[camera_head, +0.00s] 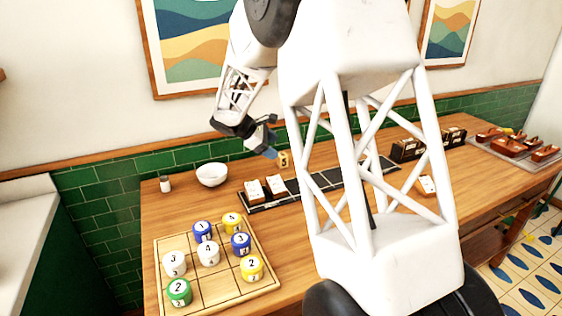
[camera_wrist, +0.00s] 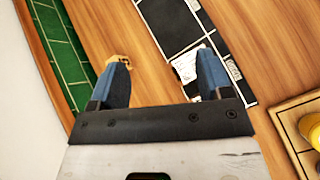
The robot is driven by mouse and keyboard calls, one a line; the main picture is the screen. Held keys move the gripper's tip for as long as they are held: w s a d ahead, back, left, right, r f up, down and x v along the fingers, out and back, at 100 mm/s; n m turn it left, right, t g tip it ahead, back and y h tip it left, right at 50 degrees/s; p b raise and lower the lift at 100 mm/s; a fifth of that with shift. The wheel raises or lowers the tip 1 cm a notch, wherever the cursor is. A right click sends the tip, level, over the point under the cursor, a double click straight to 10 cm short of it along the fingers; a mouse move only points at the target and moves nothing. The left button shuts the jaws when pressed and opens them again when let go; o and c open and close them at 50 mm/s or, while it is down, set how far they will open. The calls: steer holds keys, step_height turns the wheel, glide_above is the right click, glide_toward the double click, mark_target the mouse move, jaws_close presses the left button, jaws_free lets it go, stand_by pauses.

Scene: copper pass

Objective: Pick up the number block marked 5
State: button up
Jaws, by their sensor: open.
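The number block marked 5 (camera_head: 284,160) is a small light-wood block with a dark 5 on its face. It stands on the wooden table just right of my gripper's tip in the head view. My gripper (camera_head: 270,150) is open, with blue fingers pointing down toward the table.
A wooden grid board (camera_head: 216,300) holds several numbered round pieces at the front left. A white bowl (camera_head: 212,175) and small jar (camera_head: 165,184) stand to the left. Green tiles (camera_head: 105,190) line the wall.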

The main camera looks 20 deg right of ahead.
mark_target(285, 158)
steer(key=w+d+f+n+h, duration=0.1)
steer(key=w+f, duration=0.3)
steer(key=w, duration=0.1)
steer(key=w+d+f+n+h, duration=0.1)
steer(key=w+d+f+n, duration=0.1)
steer(key=w+f, duration=0.3)
steer(key=w+d+f+n+h, duration=0.1)
steer(key=w+d+f+n, duration=0.1)
steer(key=w+f, duration=0.2)
steer(key=shift+w+d+f+h, duration=0.15)
steer(key=shift+w+h, duration=0.25)
steer(key=shift+w, duration=0.9)
steer(key=shift+x, duration=1.25)
steer(key=shift+d, duration=0.1)
steer(key=shift+x, duration=2.55)
steer(key=c, duration=1)
